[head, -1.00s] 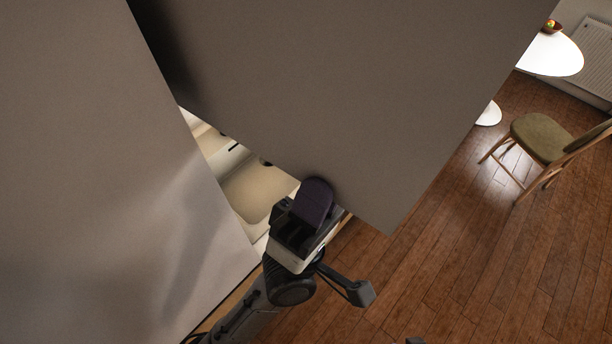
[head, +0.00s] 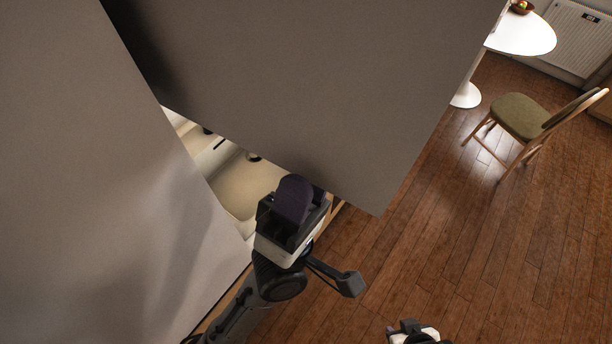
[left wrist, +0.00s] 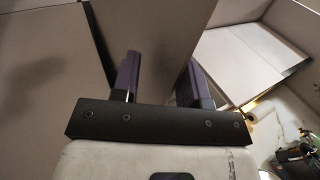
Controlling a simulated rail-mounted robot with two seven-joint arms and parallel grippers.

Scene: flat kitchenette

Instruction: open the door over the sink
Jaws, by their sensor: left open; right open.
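The door over the sink (head: 330,80) is a large plain grey panel filling the upper middle of the head view. It stands at an angle to the grey panel on the left. The sink (head: 237,185) shows through the gap beneath it. My left gripper (head: 293,200) is at the door's lower edge, its dark purple finger overlapping that edge. In the left wrist view, the gripper (left wrist: 160,85) is open, with a grey panel (left wrist: 150,40) reaching down between its fingers. Contact is unclear. My right gripper (head: 415,332) is low at the bottom edge, partly cut off, open and away from the door.
A second grey panel (head: 90,180) fills the left side of the head view. A green-seated chair (head: 520,115) and a white round table (head: 525,35) stand at the right, near a radiator (head: 570,40). The wooden floor (head: 470,250) between is clear.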

